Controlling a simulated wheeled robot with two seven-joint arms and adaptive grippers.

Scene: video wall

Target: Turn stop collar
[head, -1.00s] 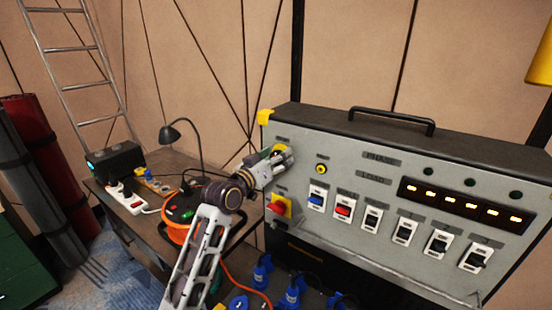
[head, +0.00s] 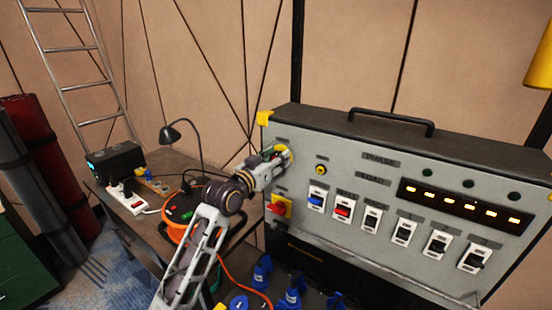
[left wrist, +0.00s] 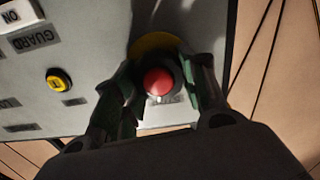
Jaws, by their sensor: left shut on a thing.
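The stop collar shows in the left wrist view as a dark ring around a red stop button (left wrist: 158,82), on a round yellow base (left wrist: 155,43) on the grey panel. My left gripper (left wrist: 159,88) is shut on the collar, one finger on each side of it. In the head view my left gripper (head: 276,157) is at the panel's upper left corner and hides most of the button. The grey control panel (head: 330,235) stands upright. My right gripper is not in view.
Below my left gripper is a red and yellow rotary switch (head: 279,206). A yellow-ringed button (head: 321,170) and several rocker switches (head: 371,219) lie to the right. A desk lamp (head: 170,134) and orange cable reel stand behind my left arm.

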